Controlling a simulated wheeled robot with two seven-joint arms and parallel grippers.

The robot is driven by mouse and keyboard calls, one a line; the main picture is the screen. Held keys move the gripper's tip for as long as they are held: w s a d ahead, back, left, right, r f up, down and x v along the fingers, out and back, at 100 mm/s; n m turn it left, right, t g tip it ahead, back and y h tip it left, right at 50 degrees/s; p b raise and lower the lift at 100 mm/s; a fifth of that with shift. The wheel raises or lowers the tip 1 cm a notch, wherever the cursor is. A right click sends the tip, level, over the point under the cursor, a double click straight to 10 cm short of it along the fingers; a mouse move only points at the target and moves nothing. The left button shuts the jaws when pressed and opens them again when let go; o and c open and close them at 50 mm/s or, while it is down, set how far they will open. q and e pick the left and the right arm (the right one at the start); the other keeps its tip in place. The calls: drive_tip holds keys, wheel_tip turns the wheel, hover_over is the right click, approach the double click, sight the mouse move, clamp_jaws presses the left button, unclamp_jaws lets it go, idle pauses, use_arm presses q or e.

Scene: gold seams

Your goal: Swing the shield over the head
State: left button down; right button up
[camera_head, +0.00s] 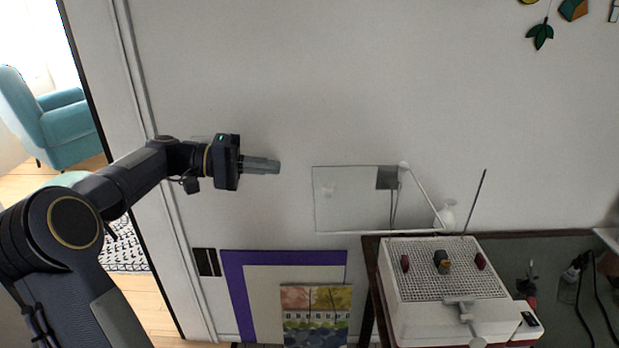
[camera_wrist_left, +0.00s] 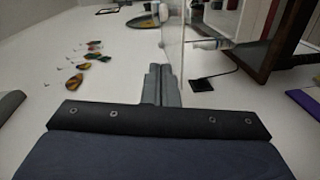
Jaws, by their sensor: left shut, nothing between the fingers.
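The shield (camera_head: 345,205) is a clear, thin-edged upright panel behind the white grinder (camera_head: 400,310). In the left wrist view the shield (camera_wrist_left: 172,45) is an upright clear sheet just beyond the fingertips. The head (camera_head: 442,258) is a small dark and gold post on the grinder's grid top, with nothing over it. My left gripper (camera_head: 279,167) is shut and empty, to the left of the shield's upper left corner and apart from it in the head view. Its closed fingers (camera_wrist_left: 161,85) overlap the sheet's lower edge in the wrist view; contact cannot be told.
The grinder stands on a dark-edged table (camera_head: 510,250) at the right. A white jointed arm (camera_head: 425,194) and thin rod (camera_head: 475,200) rise behind it. A purple-framed picture (camera_head: 235,285) leans below my gripper. Glass ornaments (camera_head: 540,35) hang at upper right.

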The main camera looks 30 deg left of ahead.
use_arm(q)
drive_tip(key=w+d+f+p, duration=0.1)
drive_tip(key=d, duration=0.7)
drive_tip(key=shift+w+d+f, duration=0.2)
drive_tip(key=shift+d+f, duration=0.1)
